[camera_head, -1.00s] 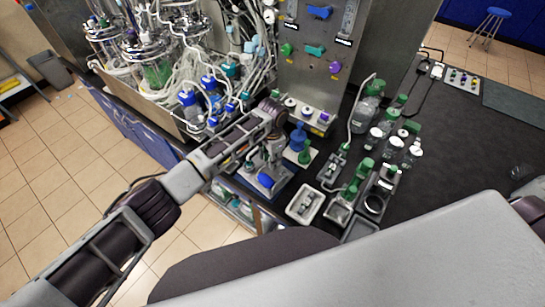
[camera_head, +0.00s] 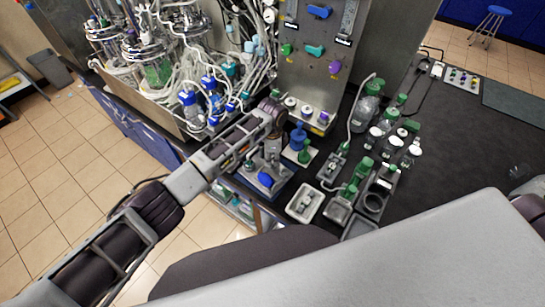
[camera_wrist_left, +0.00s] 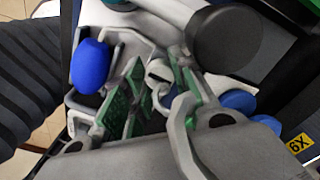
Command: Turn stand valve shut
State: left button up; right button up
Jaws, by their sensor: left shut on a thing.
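The stand valve has a blue oval part (camera_head: 265,179) and sits on a low blue-edged stand (camera_head: 278,189) at the front edge of the bench. My left gripper (camera_head: 271,162) reaches in over the stand from the left. In the left wrist view, the gripper's green-padded fingers (camera_wrist_left: 158,88) are closed around a small pale grey part (camera_wrist_left: 159,70) of the valve. The blue oval part (camera_wrist_left: 90,66) shows left of the fingers there. The fingers hide most of the gripped part, so the valve's exact angle cannot be told. My right gripper is not in view.
A steel panel (camera_head: 312,75) with coloured valves stands behind. Crowded bioreactor vessels and tubing (camera_head: 160,65) are at the back left. Green-capped bottles and small trays (camera_head: 304,203) stand right of the stand. The dark bench (camera_head: 465,140) is mostly clear farther right.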

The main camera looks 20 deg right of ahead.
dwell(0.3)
pick_arm(q)
jog(key=o, duration=0.8)
jog(key=shift+c, duration=0.2)
jog(key=shift+r, duration=0.1)
notch_tip(320, 180, up, 12)
jog(key=shift+f, duration=0.2)
dwell(0.5)
